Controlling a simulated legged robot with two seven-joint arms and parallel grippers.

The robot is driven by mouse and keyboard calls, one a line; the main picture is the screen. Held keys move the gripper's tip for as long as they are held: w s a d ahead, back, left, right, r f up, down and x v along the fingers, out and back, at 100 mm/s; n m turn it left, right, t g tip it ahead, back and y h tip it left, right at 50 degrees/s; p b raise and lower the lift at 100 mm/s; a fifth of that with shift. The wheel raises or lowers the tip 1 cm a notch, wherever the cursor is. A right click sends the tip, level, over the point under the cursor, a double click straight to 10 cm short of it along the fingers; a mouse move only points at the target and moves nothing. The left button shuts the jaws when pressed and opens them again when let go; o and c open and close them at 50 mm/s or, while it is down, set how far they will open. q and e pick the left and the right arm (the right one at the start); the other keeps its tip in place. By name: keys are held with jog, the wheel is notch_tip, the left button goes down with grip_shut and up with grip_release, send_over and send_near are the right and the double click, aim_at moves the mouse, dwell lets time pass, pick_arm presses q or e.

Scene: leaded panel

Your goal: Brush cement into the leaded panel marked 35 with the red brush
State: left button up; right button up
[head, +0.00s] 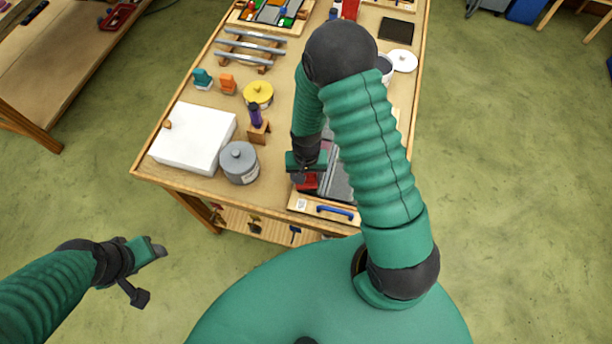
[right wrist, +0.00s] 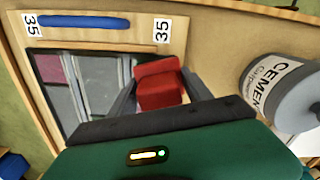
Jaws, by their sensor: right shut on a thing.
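The panel marked 35 lies in a wooden frame (head: 318,205) at the near edge of the bench, with a blue handle (head: 336,212). Its 35 labels show in the right wrist view, where its grey and pinkish panes (right wrist: 62,85) are partly visible. My right gripper (head: 307,176) is shut on the red brush (right wrist: 160,84), over the left part of the panel. The bristles are hidden, so I cannot tell whether they touch. A grey cement pot (head: 239,162) stands left of the panel; its CEMENT label shows in the wrist view (right wrist: 275,88). My left gripper (head: 147,271) is open and empty, off the bench.
A white box (head: 194,138) stands left of the cement pot. A purple-handled tool on a wooden stand (head: 257,127) and a yellow pot (head: 258,94) stand behind it. Metal bars on a rack (head: 250,48) lie farther back. My right arm hides much of the bench's right side.

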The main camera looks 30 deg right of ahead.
aim_at(316, 182)
jog(key=shift+f, duration=0.3)
dwell(0.9)
jog(key=shift+s+d+r, duration=0.1)
jog(key=shift+s+d, duration=0.45)
jog(key=shift+s, duration=0.2)
jog(key=shift+s+d, duration=0.45)
jog(key=shift+s+d, duration=0.75)
jog(key=shift+s, duration=0.25)
jog(key=shift+s+d, duration=0.15)
jog(key=shift+d, duration=0.05)
jog(key=shift+s, duration=0.1)
